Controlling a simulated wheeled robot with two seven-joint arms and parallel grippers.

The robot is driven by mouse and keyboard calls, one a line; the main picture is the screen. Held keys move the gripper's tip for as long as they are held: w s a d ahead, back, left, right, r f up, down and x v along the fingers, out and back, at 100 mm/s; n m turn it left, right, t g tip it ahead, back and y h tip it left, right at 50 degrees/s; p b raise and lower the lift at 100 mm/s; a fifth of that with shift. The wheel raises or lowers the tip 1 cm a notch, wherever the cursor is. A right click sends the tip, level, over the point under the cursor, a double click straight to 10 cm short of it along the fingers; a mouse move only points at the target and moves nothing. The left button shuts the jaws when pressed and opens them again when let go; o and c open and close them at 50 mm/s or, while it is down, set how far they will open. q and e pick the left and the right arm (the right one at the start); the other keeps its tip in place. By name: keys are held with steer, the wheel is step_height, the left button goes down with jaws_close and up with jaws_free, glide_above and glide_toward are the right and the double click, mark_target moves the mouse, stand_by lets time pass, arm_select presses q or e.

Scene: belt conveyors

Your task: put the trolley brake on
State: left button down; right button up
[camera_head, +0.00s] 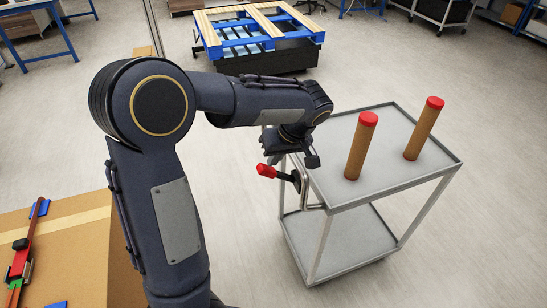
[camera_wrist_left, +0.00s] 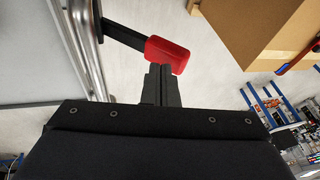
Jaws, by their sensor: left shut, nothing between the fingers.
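The grey trolley (camera_head: 330,190) stands right of centre in the head view. Its brake lever has a red grip (camera_head: 266,170) and a black arm, and sticks out to the left from the near-left corner, roughly level. My left gripper (camera_head: 290,157) is just above the lever, pointing down. In the left wrist view its shut, empty fingers (camera_wrist_left: 161,72) overlap the edge of the red grip (camera_wrist_left: 167,54); whether they touch it I cannot tell. The trolley's edge (camera_wrist_left: 85,40) also shows there. My right gripper is not in view.
Two brown cylinders with red tops, one nearer (camera_head: 361,148) and one farther (camera_head: 424,130), stand on the trolley's top shelf. A cardboard box (camera_head: 75,260) is at the lower left. A blue pallet stand (camera_head: 258,45) is at the back. Floor between box and trolley is clear.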

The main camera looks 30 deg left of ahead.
arm_select(q)
steer(key=shift+s+a+f, duration=0.1)
steer(key=shift+f, duration=0.15)
steer(key=shift+s+a+f+b, duration=0.25)
steer(key=shift+f+b, duration=0.1)
steer(key=shift+b, duration=0.5)
steer(key=s+a+f+t+h+b, duration=0.2)
steer(key=f+t+h+b, duration=0.1)
steer(key=b, duration=0.8)
steer(key=s+a+f+n+t+h+b, duration=0.1)
steer(key=f+t+b, duration=0.4)
steer(key=b, duration=0.6)
step_height(320, 180, down, 2)
steer(key=s+h, duration=0.1)
steer(key=h, duration=0.1)
steer(key=shift+s+a+n+h, duration=0.25)
steer(key=shift+a+n+h, duration=0.05)
steer(key=shift+a+h, duration=0.1)
steer(key=shift+d+f, duration=0.1)
steer(key=shift+f, duration=0.2)
steer(key=shift+r, duration=0.1)
